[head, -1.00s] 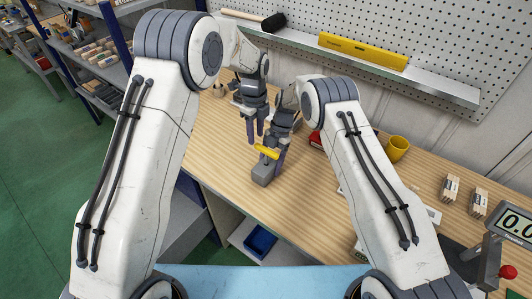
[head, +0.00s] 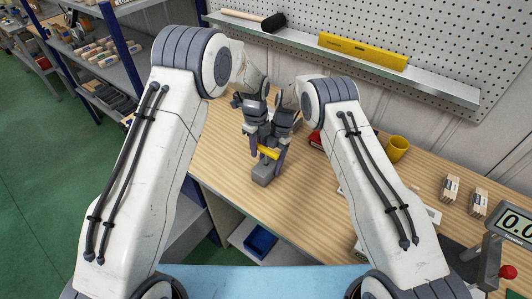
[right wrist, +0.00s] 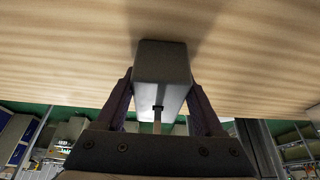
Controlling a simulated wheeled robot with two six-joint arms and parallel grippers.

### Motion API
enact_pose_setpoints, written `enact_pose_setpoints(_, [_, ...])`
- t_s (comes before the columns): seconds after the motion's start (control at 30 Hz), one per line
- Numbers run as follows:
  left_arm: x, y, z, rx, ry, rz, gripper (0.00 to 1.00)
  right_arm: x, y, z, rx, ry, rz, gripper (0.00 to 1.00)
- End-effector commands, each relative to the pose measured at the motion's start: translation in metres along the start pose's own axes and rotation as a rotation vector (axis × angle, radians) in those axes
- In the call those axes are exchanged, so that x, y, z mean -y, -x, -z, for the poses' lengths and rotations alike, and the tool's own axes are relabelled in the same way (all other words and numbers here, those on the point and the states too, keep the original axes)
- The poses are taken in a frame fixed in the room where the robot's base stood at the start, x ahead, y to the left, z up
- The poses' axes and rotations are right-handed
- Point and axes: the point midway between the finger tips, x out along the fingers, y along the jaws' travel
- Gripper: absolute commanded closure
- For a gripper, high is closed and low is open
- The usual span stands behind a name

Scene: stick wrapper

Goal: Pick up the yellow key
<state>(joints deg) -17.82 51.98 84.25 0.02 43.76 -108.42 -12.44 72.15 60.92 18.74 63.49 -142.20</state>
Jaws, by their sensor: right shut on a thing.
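The yellow key (head: 268,152) is a small yellow bar at the top of a grey block (head: 264,174) on the wooden table. In the right wrist view a thin shaft meets a dark slot in the grey block (right wrist: 160,72); no yellow shows there. My right gripper (head: 279,156) is shut on the grey block, with its fingers (right wrist: 160,88) against both sides. My left gripper (head: 261,149) points down right above the yellow key, close to my right gripper. One finger shows at the key's left end; the other is partly hidden. It looks open, and I see no grip on the key.
A yellow mug (head: 397,148) and small wooden blocks (head: 450,188) stand at the right. A red item (head: 316,141) is partly behind my right arm. A yellow level (head: 362,50) lies on the wall shelf. The table left of the grey block is clear.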

Motion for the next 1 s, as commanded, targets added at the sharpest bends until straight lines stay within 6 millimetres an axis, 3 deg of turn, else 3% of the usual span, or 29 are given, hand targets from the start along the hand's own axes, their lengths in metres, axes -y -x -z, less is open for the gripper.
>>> enact_pose_setpoints(0.27, [0.001, 0.006, 0.000, 0.001, 0.000, 0.003, 1.00, 0.000, 0.001, 0.000, 0.000, 0.000, -0.001, 1.00])
enact_pose_setpoints(0.7, [0.001, 0.085, 0.000, 0.001, 0.000, 0.004, 1.00, 0.000, 0.000, 0.000, 0.000, 0.000, -0.001, 1.00])
enact_pose_setpoints(1.0, [0.000, 0.101, 0.000, 0.000, 0.000, 0.000, 1.00, 0.000, 0.000, 0.000, 0.000, 0.000, -0.001, 1.00])
